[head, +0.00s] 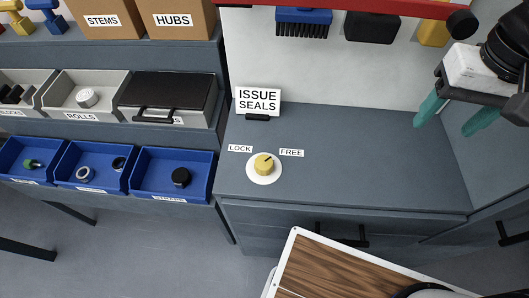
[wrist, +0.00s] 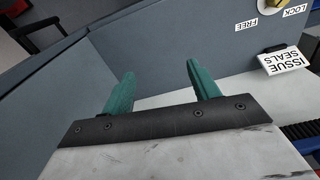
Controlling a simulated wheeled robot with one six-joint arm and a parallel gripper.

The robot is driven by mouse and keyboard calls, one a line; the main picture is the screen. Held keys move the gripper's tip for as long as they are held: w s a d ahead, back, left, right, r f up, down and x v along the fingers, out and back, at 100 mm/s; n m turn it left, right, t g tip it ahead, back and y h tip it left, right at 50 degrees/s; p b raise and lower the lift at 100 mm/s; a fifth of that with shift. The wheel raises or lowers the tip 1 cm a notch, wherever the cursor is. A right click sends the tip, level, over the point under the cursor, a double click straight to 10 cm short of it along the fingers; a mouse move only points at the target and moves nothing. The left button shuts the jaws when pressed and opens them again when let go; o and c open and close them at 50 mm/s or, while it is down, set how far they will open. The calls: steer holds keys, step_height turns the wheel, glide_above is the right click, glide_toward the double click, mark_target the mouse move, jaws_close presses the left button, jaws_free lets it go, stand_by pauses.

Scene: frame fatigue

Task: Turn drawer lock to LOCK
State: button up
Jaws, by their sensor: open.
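The drawer lock is a yellow knob (head: 264,163) on a round white plate (head: 254,178), set in the grey counter top. A LOCK label (head: 240,148) lies to its upper left and a FREE label (head: 292,153) to its upper right. The knob's mark seems to lean toward FREE, but it is too small to be sure. My gripper (head: 443,127) is open and empty, high at the right of the head view and well apart from the knob. In the wrist view its two green fingers (wrist: 160,75) stand apart; the labels show at the upper right.
An ISSUE SEALS sign (head: 258,101) stands behind the knob. Blue bins (head: 98,190) and grey trays (head: 60,108) are at the left. A drawer handle (head: 343,240) is below the counter. A wood-topped surface (head: 335,270) is in front. The counter right of the knob is clear.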

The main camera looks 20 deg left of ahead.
steer(key=a+f+n, duration=0.1)
steer(key=a+f, duration=0.2)
steer(key=a, duration=0.5)
steer(key=a+f+n, duration=0.1)
steer(key=a+f, duration=0.1)
steer(key=a, duration=0.6)
steer(key=n, duration=0.1)
glide_above(263, 161)
steer(key=shift+h, duration=0.3)
step_height(263, 161, down, 5)
steer(key=shift+w+d+f, duration=0.1)
steer(key=shift+d+f, duration=0.05)
steer(key=shift+f, duration=0.05)
steer(key=shift+n, duration=0.3)
step_height(263, 161, down, 7)
steer(key=shift+f, duration=0.55)
steer(key=c, duration=1)
